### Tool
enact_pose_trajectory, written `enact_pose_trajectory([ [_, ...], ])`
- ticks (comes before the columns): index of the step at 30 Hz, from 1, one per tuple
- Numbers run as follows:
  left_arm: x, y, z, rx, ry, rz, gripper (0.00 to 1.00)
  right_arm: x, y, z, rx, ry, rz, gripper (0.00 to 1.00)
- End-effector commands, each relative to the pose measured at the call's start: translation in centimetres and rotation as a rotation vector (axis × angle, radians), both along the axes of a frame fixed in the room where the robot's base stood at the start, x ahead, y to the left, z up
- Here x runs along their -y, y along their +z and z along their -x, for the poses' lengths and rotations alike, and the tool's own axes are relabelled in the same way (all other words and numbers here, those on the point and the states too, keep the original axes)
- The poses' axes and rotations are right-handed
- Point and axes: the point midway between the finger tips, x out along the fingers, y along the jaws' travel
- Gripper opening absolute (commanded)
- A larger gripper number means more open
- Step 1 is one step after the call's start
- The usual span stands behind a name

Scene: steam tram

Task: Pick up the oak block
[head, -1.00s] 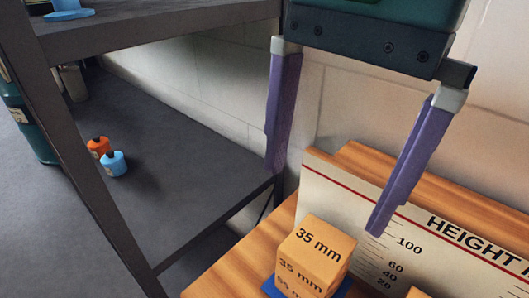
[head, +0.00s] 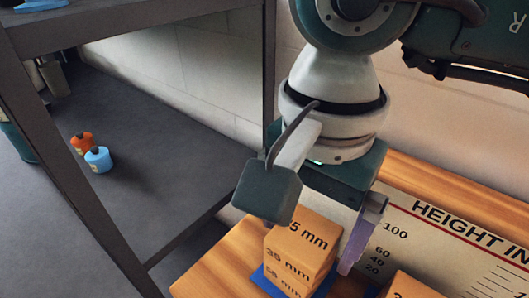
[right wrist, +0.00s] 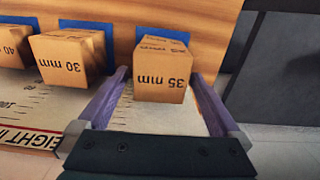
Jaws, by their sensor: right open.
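A light wooden block marked "35 mm" (head: 299,250) stands on a blue pad (head: 262,283) on the wooden bench. I take it as the oak block; no wood name is readable. It also shows in the right wrist view (right wrist: 161,73). My right gripper (right wrist: 160,78) is open, with its two purple fingers on either side of this block in that view. I cannot tell whether either finger touches it. In the head view one finger of the right gripper (head: 318,250) shows just right of the block; the other is hidden. My left gripper is not in view.
A similar block marked "30 mm" (right wrist: 68,60) stands beside it, with another at the wrist view's left edge. A height indicator board (head: 440,225) is behind the blocks. A dark metal shelf frame (head: 75,190) stands left, with orange and blue bottles (head: 98,159) beyond.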

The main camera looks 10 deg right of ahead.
Motion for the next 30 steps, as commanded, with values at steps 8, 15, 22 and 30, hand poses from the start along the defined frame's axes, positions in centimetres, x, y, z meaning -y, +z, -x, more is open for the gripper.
enact_pose_trajectory([
  [8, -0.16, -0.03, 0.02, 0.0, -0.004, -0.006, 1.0, -0.02, 0.04, 0.01, -0.001, 0.0, -0.001, 0.82],
  [15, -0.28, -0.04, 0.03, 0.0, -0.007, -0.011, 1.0, -0.02, 0.05, 0.01, -0.001, -0.001, -0.001, 0.55],
  [22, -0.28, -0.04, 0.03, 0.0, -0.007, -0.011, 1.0, -0.02, 0.06, 0.01, -0.001, -0.001, -0.001, 0.29],
  [30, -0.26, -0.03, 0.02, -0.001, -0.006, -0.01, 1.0, -0.03, 0.08, 0.0, 0.0, -0.001, -0.001, 0.16],
])
